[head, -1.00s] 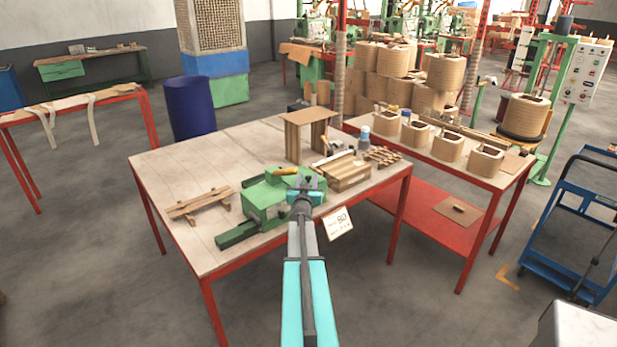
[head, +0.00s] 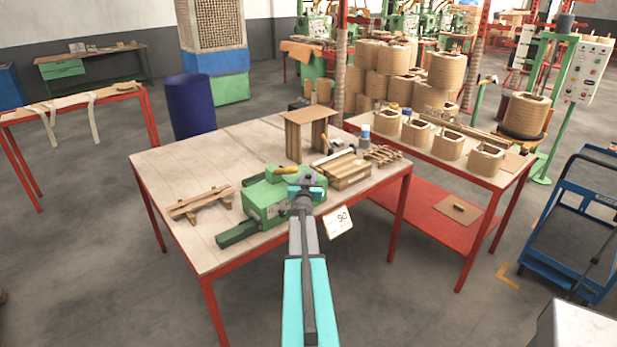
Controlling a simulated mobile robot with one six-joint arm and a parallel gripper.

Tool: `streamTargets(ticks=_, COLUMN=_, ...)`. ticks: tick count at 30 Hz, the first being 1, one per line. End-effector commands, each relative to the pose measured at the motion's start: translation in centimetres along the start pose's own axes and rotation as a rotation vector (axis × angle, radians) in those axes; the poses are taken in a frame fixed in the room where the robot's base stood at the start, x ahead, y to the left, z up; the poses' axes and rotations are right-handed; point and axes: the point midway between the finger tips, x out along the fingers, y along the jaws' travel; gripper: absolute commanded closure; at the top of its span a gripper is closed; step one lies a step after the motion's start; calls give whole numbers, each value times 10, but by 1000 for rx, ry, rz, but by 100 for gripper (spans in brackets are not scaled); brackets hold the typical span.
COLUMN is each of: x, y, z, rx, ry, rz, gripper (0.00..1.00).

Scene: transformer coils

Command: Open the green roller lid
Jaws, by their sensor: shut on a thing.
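The green roller machine (head: 262,205) sits near the front edge of the wooden table, with a long green bar sticking out at its lower left. Its green roller lid (head: 290,176) is at the upper right of the machine, with a yellow piece beside it. My gripper (head: 309,178) is at the right end of the lid and is shut on it. My own wrist hides the fingertips' contact and part of the machine's right side, so how far the lid stands open is hard to tell.
The table (head: 190,165) has a slatted wooden piece (head: 200,202) at left and a wooden crate (head: 345,171) just right of my gripper. A wooden stand (head: 306,128) is behind. A white card (head: 338,221) hangs at the front edge. The table's back left is clear.

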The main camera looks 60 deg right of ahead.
Motion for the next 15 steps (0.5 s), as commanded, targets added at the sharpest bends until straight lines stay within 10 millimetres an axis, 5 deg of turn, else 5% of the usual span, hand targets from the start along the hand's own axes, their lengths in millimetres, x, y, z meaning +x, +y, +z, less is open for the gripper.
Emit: streamTargets(ticks=15, x=4, y=-4, z=-19, rx=0, ry=3, rz=0, gripper=100)
